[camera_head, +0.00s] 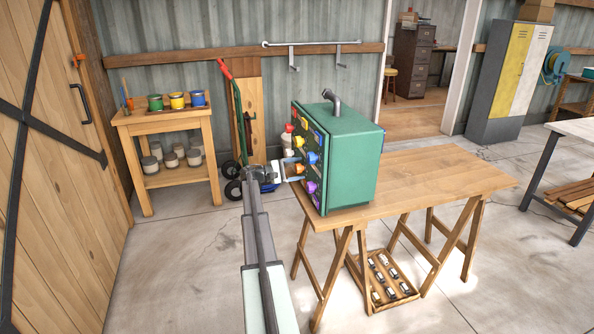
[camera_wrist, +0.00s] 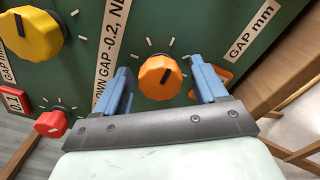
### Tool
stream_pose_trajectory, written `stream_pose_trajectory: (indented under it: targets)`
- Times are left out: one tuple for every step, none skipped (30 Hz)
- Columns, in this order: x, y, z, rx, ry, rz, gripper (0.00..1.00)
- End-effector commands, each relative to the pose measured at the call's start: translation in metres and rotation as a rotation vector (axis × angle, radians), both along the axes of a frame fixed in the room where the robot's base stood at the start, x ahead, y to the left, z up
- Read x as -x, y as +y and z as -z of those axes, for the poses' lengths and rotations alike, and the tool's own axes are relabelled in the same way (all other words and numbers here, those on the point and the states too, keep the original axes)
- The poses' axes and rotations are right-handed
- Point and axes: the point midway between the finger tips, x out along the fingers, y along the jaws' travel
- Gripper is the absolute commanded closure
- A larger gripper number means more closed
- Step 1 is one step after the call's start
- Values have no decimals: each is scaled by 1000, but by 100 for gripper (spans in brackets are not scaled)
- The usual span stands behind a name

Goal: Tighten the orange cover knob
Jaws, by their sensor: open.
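The orange knob (camera_wrist: 160,77) sits on the green panel (camera_wrist: 180,22) in the wrist view, with a dark pointer line and white tick marks around it. My gripper (camera_wrist: 160,70) is open. Its two blue fingers stand on either side of the knob, with a gap showing at each side. In the head view my gripper (camera_head: 288,168) is at the left face of the green cabinet (camera_head: 352,155), close to its lower knobs. The orange knob (camera_head: 300,168) shows there only small, partly behind the fingers.
A yellow knob (camera_wrist: 32,34) and a red knob (camera_wrist: 51,124) are left of my gripper in the wrist view. A purple knob (camera_head: 311,187) is on the cabinet's face. The cabinet stands on a wooden trestle table (camera_head: 430,178). A paint shelf (camera_head: 180,118) stands behind, left.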

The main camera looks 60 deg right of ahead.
Motion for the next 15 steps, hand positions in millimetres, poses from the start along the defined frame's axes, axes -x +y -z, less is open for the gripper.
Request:
stream_pose_trajectory:
  targets:
    - [-4, 3, 0, 0, 0, -1, 29]
    - [-6, 6, 0, 0, 0, -2, 29]
    - [-10, 9, 0, 0, 0, -2, 29]
    - [-13, 12, 0, 0, 0, -2, 29]
    - [-16, 16, 0, 0, 0, -2, 29]
    - [-21, 21, 0, 0, 0, -2, 29]
    - [-25, 25, 0, 0, 0, -2, 29]
    - [-30, 29, 0, 0, 0, -3, 29]
    - [-35, 35, 0, 0, 0, -4, 29]
    - [-39, 39, 0, 0, 0, -3, 29]
    - [-44, 43, 0, 0, 0, -2, 29]
    - [-50, 49, 0, 0, 0, -3, 29]
    - [-54, 53, 0, 0, 0, -4, 29]
    - [-58, 57, 0, 0, 0, -3, 29]
    - [-63, 62, 0, 0, 0, -2, 29]
